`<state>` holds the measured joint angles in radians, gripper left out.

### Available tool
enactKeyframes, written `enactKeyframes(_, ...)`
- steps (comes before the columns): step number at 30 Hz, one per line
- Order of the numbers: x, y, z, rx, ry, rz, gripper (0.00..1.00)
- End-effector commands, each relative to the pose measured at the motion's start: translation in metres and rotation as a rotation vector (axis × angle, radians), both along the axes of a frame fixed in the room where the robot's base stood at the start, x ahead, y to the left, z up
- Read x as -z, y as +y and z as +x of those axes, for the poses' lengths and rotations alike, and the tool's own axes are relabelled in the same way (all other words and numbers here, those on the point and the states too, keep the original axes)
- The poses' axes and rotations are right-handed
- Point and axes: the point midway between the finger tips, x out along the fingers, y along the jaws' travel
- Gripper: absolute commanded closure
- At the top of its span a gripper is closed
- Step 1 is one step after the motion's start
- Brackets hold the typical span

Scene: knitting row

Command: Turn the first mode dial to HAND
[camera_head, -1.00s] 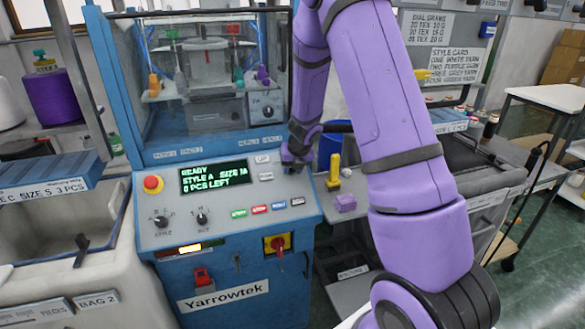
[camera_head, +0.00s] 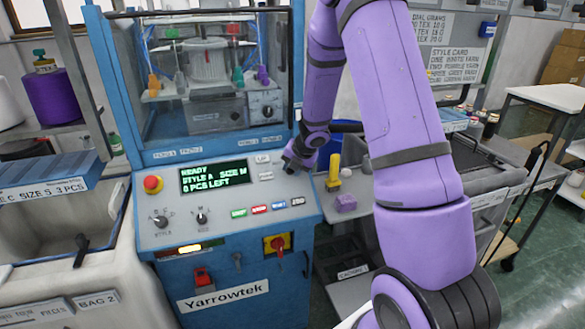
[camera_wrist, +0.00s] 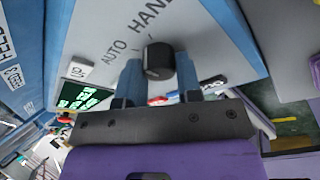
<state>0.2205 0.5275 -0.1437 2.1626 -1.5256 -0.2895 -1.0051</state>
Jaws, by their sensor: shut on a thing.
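The first mode dial (camera_wrist: 159,61) is a black round knob on the grey sloping panel, with AUTO and HAND printed above it in the wrist view. My gripper (camera_wrist: 160,72) has one blue-grey finger on each side of the knob and is shut on it. I cannot make out a pointer mark on the knob, so its setting is unclear. In the head view my gripper (camera_head: 293,156) is at the panel's upper right edge, and it hides the dial there.
The blue machine's display (camera_head: 213,175) reads READY, STYLE A, 0 PCS LEFT. A red stop button (camera_head: 152,184), two smaller knobs and several coloured buttons share the panel. A yellow upright tool (camera_head: 333,172) and a purple block (camera_head: 345,203) stand on the shelf to the right.

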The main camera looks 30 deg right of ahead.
Motion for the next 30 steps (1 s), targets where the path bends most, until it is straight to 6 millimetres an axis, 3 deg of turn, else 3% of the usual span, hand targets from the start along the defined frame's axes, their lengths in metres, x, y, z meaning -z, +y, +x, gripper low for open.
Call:
enactKeyframes(15,0.0003,0.0001,-0.0004,0.324,-0.071,0.247,0.91)
enactKeyframes(30,0.0004,0.0001,-0.0004,0.431,-0.095,0.327,0.91)
